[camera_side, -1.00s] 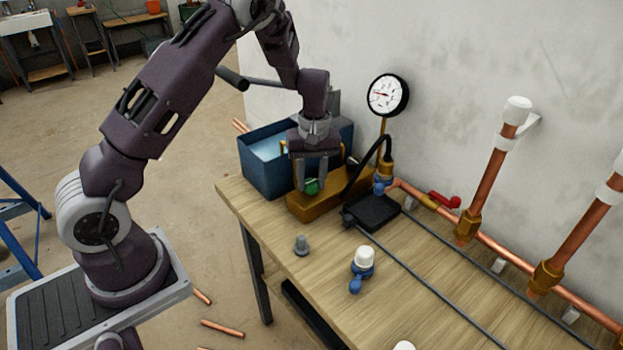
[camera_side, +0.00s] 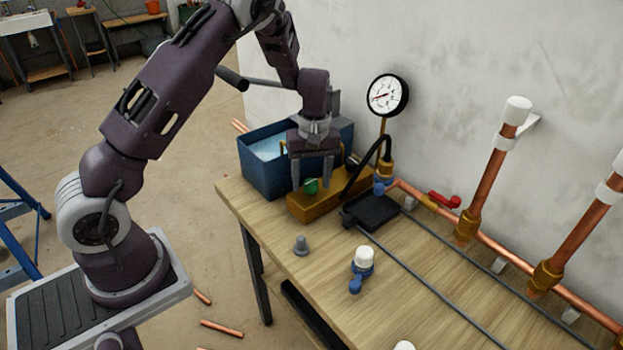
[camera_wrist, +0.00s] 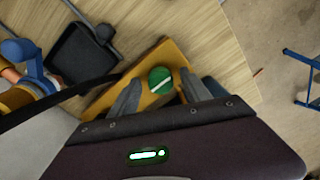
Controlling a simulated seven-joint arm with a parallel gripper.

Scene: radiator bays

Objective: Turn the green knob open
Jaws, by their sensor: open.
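The green knob (camera_side: 311,187) sits on a brass-coloured block (camera_side: 327,201) at the left end of the workbench. In the wrist view the round green knob (camera_wrist: 160,80) shows a pale line across its face, slanting up to the right. My gripper (camera_side: 312,187) points down over the block. Its fingers are apart, one on each side of the knob. In the wrist view the fingertips (camera_wrist: 160,86) flank the knob, with gaps showing. The knob's far side is hidden in the side view.
A blue bin (camera_side: 262,165) stands behind the block. A pressure gauge (camera_side: 387,95) rises by the wall, with a black hose (camera_side: 362,167) arching beside my gripper. A black tray (camera_side: 372,211) lies to the right. Copper pipes (camera_side: 487,185) run along the back. The bench front is mostly clear.

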